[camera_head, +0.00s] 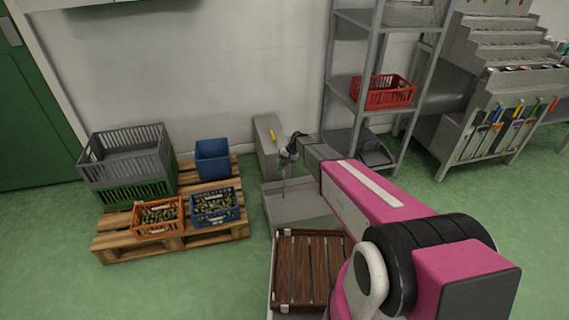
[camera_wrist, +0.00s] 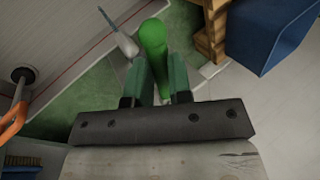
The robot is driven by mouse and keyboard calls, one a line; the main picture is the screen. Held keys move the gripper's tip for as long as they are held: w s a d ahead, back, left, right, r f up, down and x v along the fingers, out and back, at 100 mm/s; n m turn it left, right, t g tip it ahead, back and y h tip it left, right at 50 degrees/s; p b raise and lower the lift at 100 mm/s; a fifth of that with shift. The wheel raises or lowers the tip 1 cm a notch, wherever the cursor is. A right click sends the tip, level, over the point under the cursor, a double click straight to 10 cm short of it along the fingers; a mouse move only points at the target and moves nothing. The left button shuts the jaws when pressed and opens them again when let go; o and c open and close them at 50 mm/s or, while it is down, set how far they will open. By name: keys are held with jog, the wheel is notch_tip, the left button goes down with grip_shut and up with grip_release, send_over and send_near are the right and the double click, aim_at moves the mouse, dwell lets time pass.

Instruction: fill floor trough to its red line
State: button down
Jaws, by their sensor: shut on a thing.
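In the wrist view, my gripper (camera_wrist: 155,65) is shut on a green rounded piece (camera_wrist: 153,40). It looks like a handle, but I cannot tell what it belongs to. A pale nozzle-like piece (camera_wrist: 123,42) with a thin rod lies just left of it. A thin red line (camera_wrist: 100,72) runs along a pale surface at the left. In the head view, my gripper (camera_head: 288,155) is over the far end of a grey trough-like tray (camera_head: 300,208) on the floor. The held piece is too small to make out there. I cannot tell any level in the tray.
A pallet (camera_head: 118,245) left of the tray bears grey, green, blue and orange crates, two with olives. A slatted wooden piece (camera_head: 310,268) lies in front. A grey box (camera_head: 267,147) and metal shelf (camera_head: 335,85) stand behind. Green floor is free at the lower left.

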jog(key=a+m, duration=0.1)
jog(key=m+t, duration=0.1)
jog(key=shift+s+a+m, duration=0.2)
jog(key=shift+a+m, duration=0.15)
jog(key=shift+m, duration=0.05)
jog(key=shift+w+a+m+t+h, duration=0.3)
jog(key=shift+a+m+t, duration=0.3)
jog(key=shift+m, duration=0.55)
jog(key=shift+w+a+m+t+h, duration=0.25)
jog(key=shift+a+m+t, duration=0.3)
jog(key=shift+m, duration=0.55)
jog(key=shift+w+a+m+t+h, duration=0.2)
jog(key=shift+a+m+t+h, duration=0.3)
jog(key=shift+m, duration=0.65)
jog(key=shift+a, duration=0.15)
jog(key=c, duration=1)
grip_release()
jog(key=shift+c, duration=0.2)
jog(key=v, duration=1)
jog(key=shift+s+d+r, duration=0.2)
jog(key=shift+d+r, duration=0.05)
jog(key=shift+r, duration=0.05)
